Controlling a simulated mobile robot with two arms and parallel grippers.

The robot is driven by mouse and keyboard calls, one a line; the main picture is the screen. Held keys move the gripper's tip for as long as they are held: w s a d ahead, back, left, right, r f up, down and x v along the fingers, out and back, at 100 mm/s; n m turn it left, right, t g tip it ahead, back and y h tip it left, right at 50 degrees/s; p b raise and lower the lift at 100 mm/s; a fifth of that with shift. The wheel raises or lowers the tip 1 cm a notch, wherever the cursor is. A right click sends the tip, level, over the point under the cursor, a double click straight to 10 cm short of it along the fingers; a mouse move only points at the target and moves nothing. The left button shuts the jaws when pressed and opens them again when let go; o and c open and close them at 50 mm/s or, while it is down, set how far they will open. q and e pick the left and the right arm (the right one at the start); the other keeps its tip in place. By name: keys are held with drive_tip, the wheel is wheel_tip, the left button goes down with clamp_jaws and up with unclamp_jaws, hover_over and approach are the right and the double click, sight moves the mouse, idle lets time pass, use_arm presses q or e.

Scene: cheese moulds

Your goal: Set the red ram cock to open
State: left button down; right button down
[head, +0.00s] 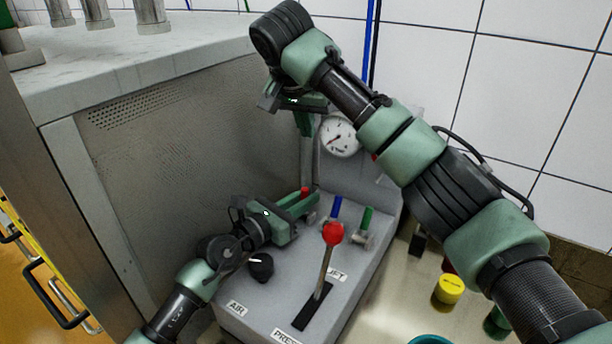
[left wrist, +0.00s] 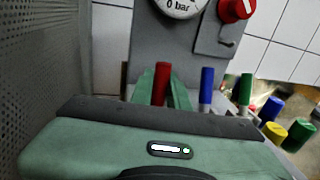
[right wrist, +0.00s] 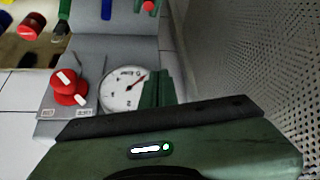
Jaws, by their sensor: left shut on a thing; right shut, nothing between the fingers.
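The red ram cock (head: 305,190) is on top of the grey console, left of a blue and a green cock. In the left wrist view its red handle (left wrist: 161,82) stands up between my two green fingers. My left gripper (head: 308,199) is shut on that handle. Part of the handle and its base are hidden by the fingers. My right gripper (head: 307,172) is shut and empty, hanging above the red cock beside the pressure gauge (head: 338,137). The red handle also shows at the top of the right wrist view (right wrist: 148,6).
The blue cock (head: 336,207) and green cock (head: 367,217) stand close on the right. A red-balled lever (head: 333,234) rises nearer, beside a black knob (head: 261,268). A perforated metal cabinet side (head: 165,165) bounds the left. A yellow pot (head: 448,289) stands at right.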

use_arm(q)
drive_tip(key=shift+f, duration=0.15)
use_arm(e)
wheel_tip(320, 180, down, 11)
drive_tip(key=s+g, duration=0.1)
drive_tip(key=shift+s+f+m, duration=0.15)
drive_tip(key=shift+f+m, duration=0.05)
drive_tip(key=shift+m, duration=0.2)
drive_tip(key=shift+a, duration=0.1)
